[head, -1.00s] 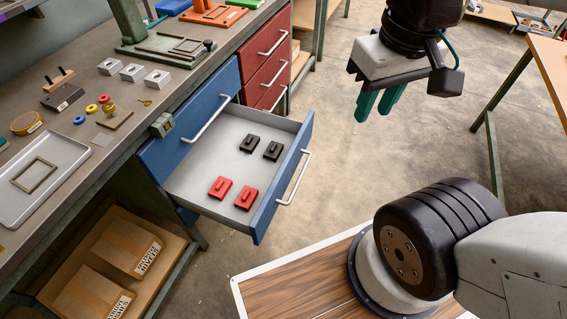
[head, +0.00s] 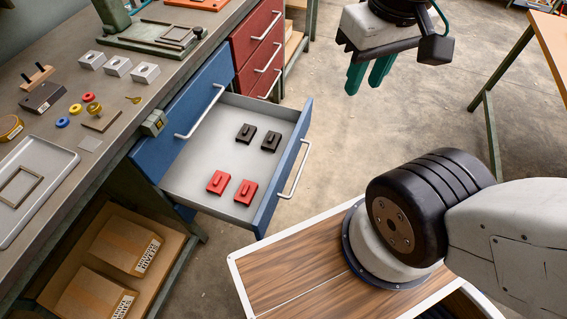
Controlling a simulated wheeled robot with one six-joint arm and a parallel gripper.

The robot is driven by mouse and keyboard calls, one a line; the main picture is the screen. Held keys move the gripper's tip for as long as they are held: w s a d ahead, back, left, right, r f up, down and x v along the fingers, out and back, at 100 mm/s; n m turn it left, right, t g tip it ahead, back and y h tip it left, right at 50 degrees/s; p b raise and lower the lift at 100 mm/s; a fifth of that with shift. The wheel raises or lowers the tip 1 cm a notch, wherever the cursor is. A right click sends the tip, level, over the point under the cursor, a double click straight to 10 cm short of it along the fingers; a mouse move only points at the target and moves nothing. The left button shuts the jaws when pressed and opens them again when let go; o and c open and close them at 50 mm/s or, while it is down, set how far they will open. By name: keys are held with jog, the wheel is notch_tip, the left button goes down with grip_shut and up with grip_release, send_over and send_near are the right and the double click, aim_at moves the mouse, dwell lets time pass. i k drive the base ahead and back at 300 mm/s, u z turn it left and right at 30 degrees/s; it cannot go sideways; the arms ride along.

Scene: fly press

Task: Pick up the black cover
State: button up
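Two black covers lie flat inside the open blue drawer, one at the left (head: 246,133) and one at the right (head: 271,141), near the drawer's far end. Two red covers lie nearer, one (head: 218,182) left of the other (head: 246,193). The blue drawer (head: 200,190) is pulled out from the workbench. My gripper (head: 369,78), with green fingers, hangs to the right of the drawer and well apart from the covers. Its fingers are apart with nothing between them.
The workbench (head: 100,160) carries a fly press base, metal blocks, rings and a grey tray (head: 35,180). Red drawers (head: 262,50) stand behind the blue one. A table (head: 548,45) stands at the right. The floor between drawer and table is clear.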

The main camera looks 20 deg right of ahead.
aim_at(272, 141)
jog(key=u, duration=2.05)
jog(key=k, duration=1.1)
jog(key=z, duration=1.2)
jog(key=i, duration=1.15)
jog(key=u, duration=0.4)
